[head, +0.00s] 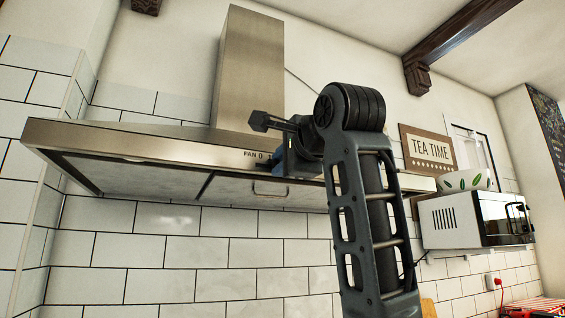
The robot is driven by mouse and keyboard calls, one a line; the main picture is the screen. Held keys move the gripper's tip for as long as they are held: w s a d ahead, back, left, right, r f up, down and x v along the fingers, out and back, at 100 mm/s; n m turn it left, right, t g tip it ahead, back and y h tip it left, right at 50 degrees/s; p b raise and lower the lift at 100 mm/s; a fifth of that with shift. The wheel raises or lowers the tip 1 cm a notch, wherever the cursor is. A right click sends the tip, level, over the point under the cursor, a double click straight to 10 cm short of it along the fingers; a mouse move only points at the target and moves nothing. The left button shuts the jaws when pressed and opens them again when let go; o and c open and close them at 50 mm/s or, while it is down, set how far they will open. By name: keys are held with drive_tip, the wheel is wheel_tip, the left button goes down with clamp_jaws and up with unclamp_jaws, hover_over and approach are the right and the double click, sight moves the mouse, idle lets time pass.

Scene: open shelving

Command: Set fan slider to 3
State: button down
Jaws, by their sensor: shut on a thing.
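The steel range hood (130,141) hangs on the tiled wall at left and centre. Its front edge bears the label FAN 0 (254,154). My gripper (284,160) is at the hood's front edge, just right of the label. The fingers are mostly hidden behind my own wrist and arm. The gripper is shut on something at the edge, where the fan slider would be. The slider itself and the numbers to the right of 0 are hidden, so its setting cannot be read.
A white microwave (465,222) with a leaf-patterned bowl (465,181) on top stands at right. A TEA TIME sign (429,149) is behind it. The hood's chimney (249,70) rises above the edge. The space below the hood at left is clear.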

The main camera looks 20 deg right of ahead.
drive_tip(key=shift+d+f, duration=0.1)
drive_tip(key=shift+d, duration=1.7)
drive_tip(key=c, duration=1)
unclamp_jaws()
drive_tip(key=shift+d, duration=0.1)
drive_tip(key=s+b, duration=0.2)
drive_tip(key=s, duration=0.5)
drive_tip(key=shift+s, duration=0.4)
